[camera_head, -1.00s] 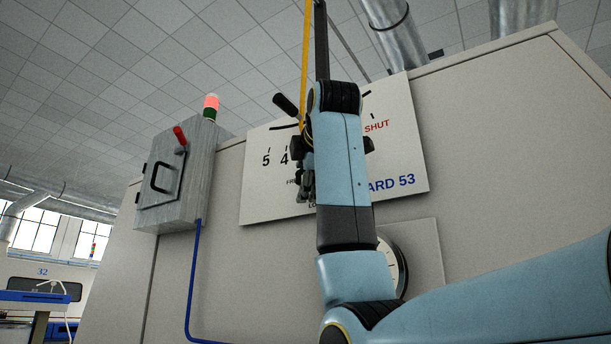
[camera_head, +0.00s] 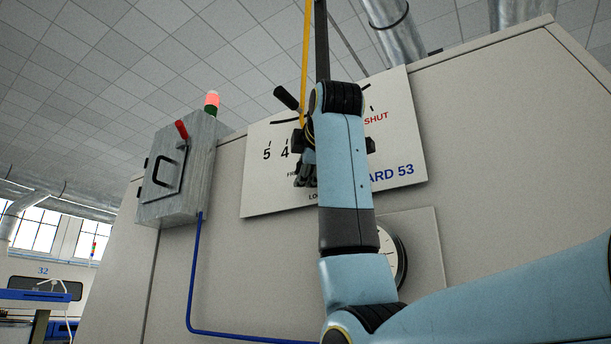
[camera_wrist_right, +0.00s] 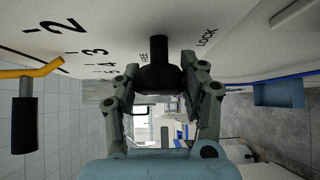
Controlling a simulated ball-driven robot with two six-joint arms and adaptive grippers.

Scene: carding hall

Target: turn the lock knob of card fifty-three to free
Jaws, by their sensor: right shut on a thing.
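The panel of card fifty-three (camera_head: 400,140) is a white tilted plate with "CARD 53", "SHUT" and a number scale. My right gripper (camera_head: 305,172) is at its lower middle, partly hidden by my right arm. In the right wrist view my right gripper (camera_wrist_right: 160,84) is shut on the black lock knob (camera_wrist_right: 158,50), with one finger on each side. The knob's narrow part lies between the printed words FREE and LOCK. I cannot tell its exact setting. The knob is hidden in the head view. My left gripper is in neither view.
A yellow bar (camera_head: 306,50) and a black handle (camera_head: 286,98) are close above the gripper. A round gauge (camera_head: 398,258) is below the panel, partly behind my arm.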

